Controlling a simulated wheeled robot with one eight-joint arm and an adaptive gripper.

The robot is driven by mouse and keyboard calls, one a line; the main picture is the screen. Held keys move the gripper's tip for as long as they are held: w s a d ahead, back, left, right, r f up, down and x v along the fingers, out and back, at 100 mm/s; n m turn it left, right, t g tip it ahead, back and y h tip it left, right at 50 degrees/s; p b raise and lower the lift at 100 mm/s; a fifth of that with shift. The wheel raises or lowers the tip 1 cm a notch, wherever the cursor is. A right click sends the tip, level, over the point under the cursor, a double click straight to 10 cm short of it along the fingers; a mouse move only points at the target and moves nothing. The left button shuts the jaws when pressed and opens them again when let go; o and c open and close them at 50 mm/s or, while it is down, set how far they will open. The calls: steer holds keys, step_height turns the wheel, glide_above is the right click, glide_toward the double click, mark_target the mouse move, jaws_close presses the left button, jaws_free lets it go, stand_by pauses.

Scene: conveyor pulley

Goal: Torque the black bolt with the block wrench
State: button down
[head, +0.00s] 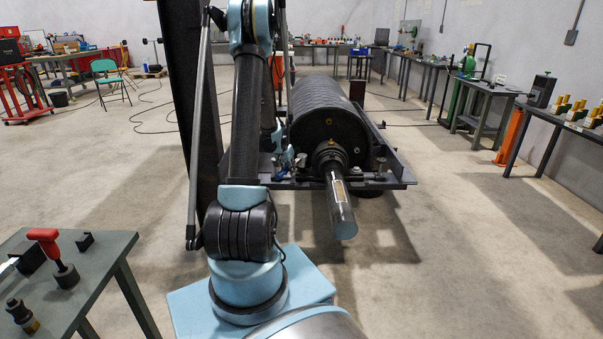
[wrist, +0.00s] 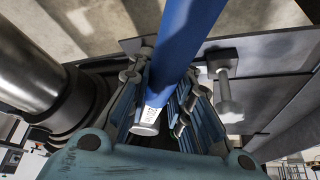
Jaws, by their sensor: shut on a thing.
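My gripper (wrist: 165,110) is shut on a blue bar with a pale label and a metal end, which I take to be the block wrench (wrist: 185,45). The bar runs up out of the wrist view, so its far end is hidden. In the head view my gripper (head: 286,160) is small and low beside the pulley's left bearing area. A dark grey bolt-like part (wrist: 229,95) stands right of the fingers in the wrist view, apart from them. In the head view a bolt-like part (head: 381,167) stands on the frame's right side. I cannot tell which is the black bolt.
The ribbed black pulley (head: 328,118) lies on a dark frame (head: 398,172), its steel shaft (head: 340,205) sticking out toward me. A green table (head: 100,255) with a red-handled tool (head: 55,255) stands front left. Benches line the right wall.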

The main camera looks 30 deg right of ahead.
steer(key=shift+r, duration=3.9)
